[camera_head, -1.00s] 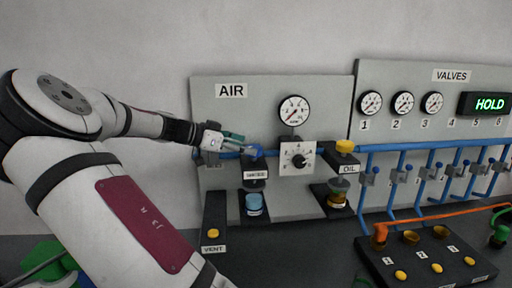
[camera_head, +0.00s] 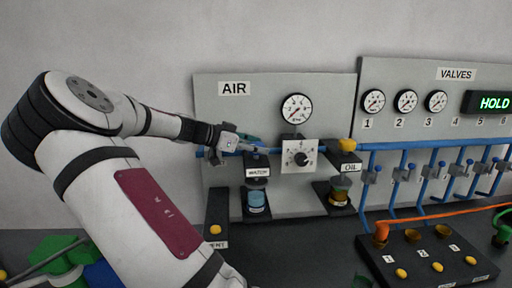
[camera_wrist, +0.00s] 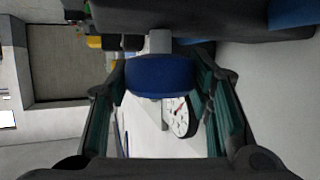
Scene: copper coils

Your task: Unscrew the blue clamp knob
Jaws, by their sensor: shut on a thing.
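The blue clamp knob (camera_wrist: 162,78) is a wide, rounded piece on a grey stem, in the upper middle of the wrist view. My gripper (camera_wrist: 160,70) has its two green-lined fingers on either side of the knob and is shut on it. In the head view my gripper (camera_head: 256,148) is at the WATER unit (camera_head: 257,172) on the AIR panel, reaching in from the left. The knob is mostly hidden there by the fingers.
A regulator dial (camera_head: 300,156) is close to the right of my gripper, below a gauge (camera_head: 297,108). The OIL unit (camera_head: 347,168) with a yellow knob is farther right. A blue pipe (camera_head: 390,146) runs along the valve panel. Coloured parts lie at lower left.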

